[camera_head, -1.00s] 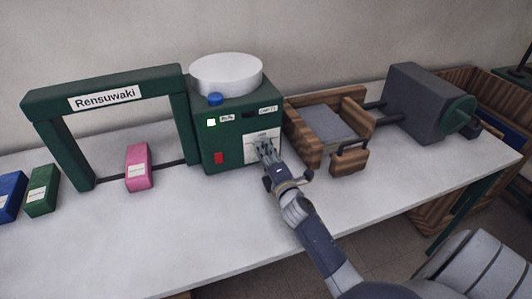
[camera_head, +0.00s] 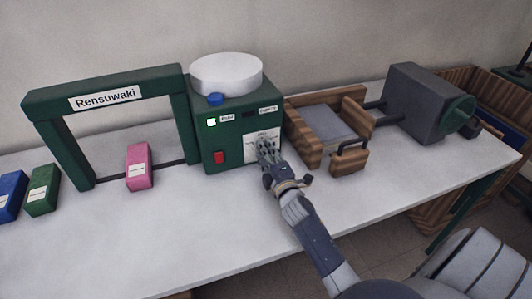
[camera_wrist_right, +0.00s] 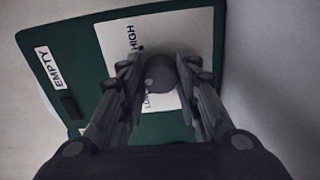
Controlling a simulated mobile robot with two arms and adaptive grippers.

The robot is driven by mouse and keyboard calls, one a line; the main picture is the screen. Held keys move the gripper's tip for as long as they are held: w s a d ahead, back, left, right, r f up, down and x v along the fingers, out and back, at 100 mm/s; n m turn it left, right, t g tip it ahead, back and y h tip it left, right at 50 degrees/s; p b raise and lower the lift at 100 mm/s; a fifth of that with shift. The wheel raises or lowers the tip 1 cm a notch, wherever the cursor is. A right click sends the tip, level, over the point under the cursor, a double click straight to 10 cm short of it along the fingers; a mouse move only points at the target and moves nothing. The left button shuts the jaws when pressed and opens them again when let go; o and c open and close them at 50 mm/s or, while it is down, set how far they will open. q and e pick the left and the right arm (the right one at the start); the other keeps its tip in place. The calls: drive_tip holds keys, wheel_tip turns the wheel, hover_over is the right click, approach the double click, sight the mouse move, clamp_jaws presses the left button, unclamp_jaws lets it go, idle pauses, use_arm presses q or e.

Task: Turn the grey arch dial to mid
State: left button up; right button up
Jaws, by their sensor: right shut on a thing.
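The grey dial (camera_wrist_right: 161,76) sits on a white plate (camera_wrist_right: 116,42) on the front of the green machine (camera_head: 214,145). In the right wrist view the plate reads HIGH at the top, and a partly hidden label starting with LO is below it. My right gripper (camera_wrist_right: 164,74) has its fingers on both sides of the dial and is shut on it. In the head view this gripper (camera_head: 266,153) covers the dial against the plate. The dial's pointing direction cannot be told. My left gripper is not in view.
The green arch (camera_head: 106,96) marked Rensuwaki stands left of the machine, with a pink box (camera_head: 139,165) under it. A wooden tray frame (camera_head: 303,128) is close on the right. A red switch (camera_head: 219,157) is on the machine's front. The table front (camera_head: 180,235) is clear.

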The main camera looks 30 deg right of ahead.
drive_tip(key=o, duration=1.1)
drive_tip(key=shift+c, duration=0.2)
drive_tip(key=v, duration=1.2)
